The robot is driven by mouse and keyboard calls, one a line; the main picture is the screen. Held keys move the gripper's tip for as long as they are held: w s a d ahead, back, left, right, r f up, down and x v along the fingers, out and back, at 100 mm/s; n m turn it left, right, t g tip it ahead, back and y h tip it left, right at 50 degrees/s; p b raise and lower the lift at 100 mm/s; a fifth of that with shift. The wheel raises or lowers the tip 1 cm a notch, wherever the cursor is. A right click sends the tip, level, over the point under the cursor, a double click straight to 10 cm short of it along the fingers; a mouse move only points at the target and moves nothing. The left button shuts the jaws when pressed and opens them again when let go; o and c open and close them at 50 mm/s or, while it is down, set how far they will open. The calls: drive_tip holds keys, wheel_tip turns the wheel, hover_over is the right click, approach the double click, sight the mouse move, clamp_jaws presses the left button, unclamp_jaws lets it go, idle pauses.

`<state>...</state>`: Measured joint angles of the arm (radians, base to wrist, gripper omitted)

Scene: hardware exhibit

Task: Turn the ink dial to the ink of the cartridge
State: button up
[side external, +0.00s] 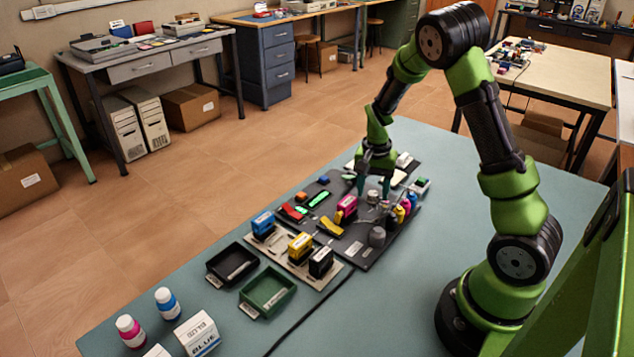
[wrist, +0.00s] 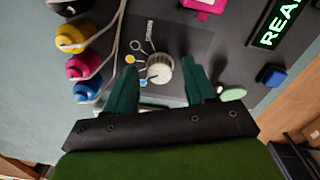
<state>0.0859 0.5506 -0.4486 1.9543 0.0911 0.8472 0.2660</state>
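The ink dial (wrist: 160,69) is a pale grey round knob on the dark panel, with small coloured marks beside it. It also shows below my gripper in the side view (side external: 373,197). My gripper (wrist: 158,65) is open, its two green fingers on either side of the dial with a visible gap to each. I cannot tell their height over the panel. A magenta cartridge (side external: 347,204) stands on the panel, and its edge shows at the top of the wrist view (wrist: 205,5). The dial's exact setting is too small to read.
Yellow (wrist: 74,37), magenta (wrist: 83,66) and blue (wrist: 88,91) ink bottles with tubes stand beside the dial. A lit green display (wrist: 280,27) and a blue button (wrist: 272,75) lie opposite. A rack (side external: 335,279) holds blue, yellow and black cartridges.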

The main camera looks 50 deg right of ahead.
sight(371, 192)
wheel_tip(371, 192, up, 17)
drive_tip(key=shift+w, duration=0.25)
idle(0.4)
drive_tip(key=shift+a+f, duration=0.1)
drive_tip(key=s+a+r+n+t, duration=0.2)
drive_tip(key=s+a+n, duration=0.1)
drive_tip(key=a, duration=0.3)
drive_tip(key=s+a+r+n+t+y, duration=0.1)
drive_tip(key=s+a+n+t, duration=0.2)
drive_tip(key=a, duration=0.4)
drive_tip(key=s+a+r+n+t+y, duration=0.1)
drive_tip(key=s+a+r+n+t, duration=0.1)
drive_tip(key=s+a, duration=0.3)
drive_tip(key=shift+s+a+r+n+t, duration=0.35)
drive_tip(key=shift+a+n, duration=0.55)
drive_tip(key=shift+a, duration=0.35)
